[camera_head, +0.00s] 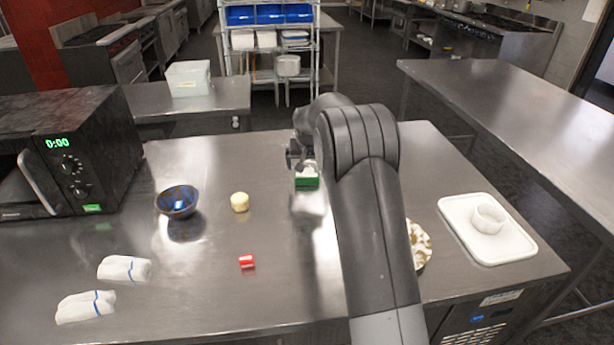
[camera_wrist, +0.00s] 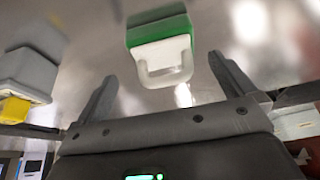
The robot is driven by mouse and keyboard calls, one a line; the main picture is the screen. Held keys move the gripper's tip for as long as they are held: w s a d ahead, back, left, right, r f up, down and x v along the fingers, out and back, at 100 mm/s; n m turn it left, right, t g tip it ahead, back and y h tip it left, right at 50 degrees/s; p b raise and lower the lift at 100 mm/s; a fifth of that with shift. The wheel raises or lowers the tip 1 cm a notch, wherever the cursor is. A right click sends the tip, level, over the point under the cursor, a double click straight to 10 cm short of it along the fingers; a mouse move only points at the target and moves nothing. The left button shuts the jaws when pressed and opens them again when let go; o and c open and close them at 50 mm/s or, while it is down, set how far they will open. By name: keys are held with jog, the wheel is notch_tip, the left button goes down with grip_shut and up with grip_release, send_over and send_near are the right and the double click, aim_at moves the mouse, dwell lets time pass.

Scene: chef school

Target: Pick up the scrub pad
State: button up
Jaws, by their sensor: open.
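The scrub pad (camera_head: 307,183) shows green with a white part above it, in the middle of the steel counter, just below my gripper (camera_head: 302,160). In the wrist view the scrub pad (camera_wrist: 161,45) has a green body and a white loop handle that points toward my gripper (camera_wrist: 163,72). My two fingers are open and spread wide on either side of the handle's line, with nothing visible held. The green part lies beyond the fingertips. My arm hides part of the counter to the right of the pad.
A blue bowl (camera_head: 177,201), a pale yellow piece (camera_head: 240,202), a red item (camera_head: 247,261) and folded white cloths (camera_head: 124,268) lie left. A microwave (camera_head: 75,155) stands far left. A white tray (camera_head: 522,246) with a small bowl (camera_head: 488,218) is right, near a partly hidden patterned plate (camera_head: 420,246).

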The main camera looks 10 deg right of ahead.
aim_at(307, 172)
jog(key=x, duration=0.5)
jog(key=shift+a+f, duration=0.2)
jog(key=shift+a, duration=0.05)
jog(key=c, duration=1)
